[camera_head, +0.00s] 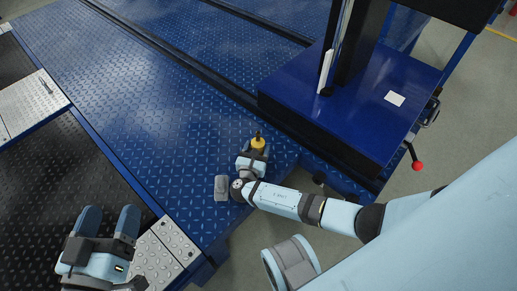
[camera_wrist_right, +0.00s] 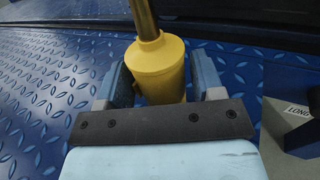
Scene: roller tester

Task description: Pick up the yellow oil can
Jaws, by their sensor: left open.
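The yellow oil can (camera_head: 258,144) stands on the blue diamond-plate platform in the head view, its dark spout pointing up. In the right wrist view the can (camera_wrist_right: 158,72) is between the two fingers of my right gripper (camera_wrist_right: 162,85), with a brass-coloured spout on top. The fingers flank the can closely; I cannot tell whether both touch it. The can's lower part is hidden behind the gripper. In the head view my right gripper (camera_head: 251,160) is at the can. My left gripper (camera_head: 105,225) is open and empty at the lower left, away from the can.
The blue platform (camera_head: 150,80) is mostly clear to the left of the can. A dark blue machine base (camera_head: 330,110) with a column rises at the right. A red-knobbed lever (camera_head: 417,165) sticks out beyond it. The platform's front edge is near my right forearm.

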